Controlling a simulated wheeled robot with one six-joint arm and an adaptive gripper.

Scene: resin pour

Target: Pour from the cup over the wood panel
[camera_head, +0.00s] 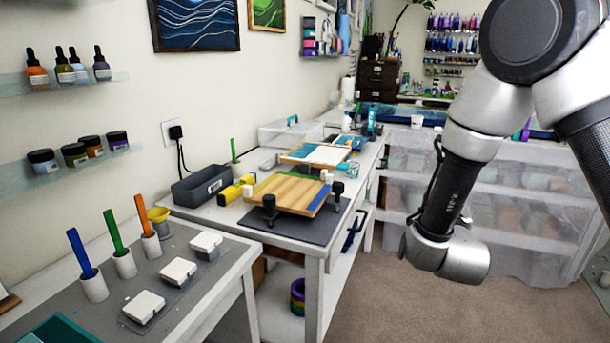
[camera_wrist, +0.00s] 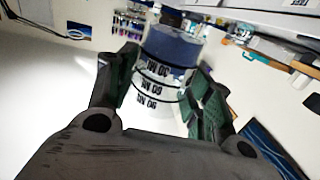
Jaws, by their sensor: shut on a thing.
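In the wrist view my gripper (camera_wrist: 168,72) is shut on a clear cup (camera_wrist: 158,96) with black ML markings and dark blue content. One finger lies on each side of the cup, which looks tilted in this view. My gripper and the cup do not show in the head view, where only my arm hangs at the right. The wood panel (camera_head: 287,191) lies raised on small supports over a dark mat (camera_head: 310,229) on the white workbench. It has striped wood and a blue band along its right edge. The cup is not seen over the panel.
A second panel (camera_head: 320,153), blue and white, lies farther back. A yellow tool (camera_head: 231,193) and a grey bin (camera_head: 201,187) stand left of the wood panel. The nearer table holds stick-filled cups (camera_head: 124,264) and white blocks (camera_head: 144,307). Carpet (camera_head: 400,305) is open at front right.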

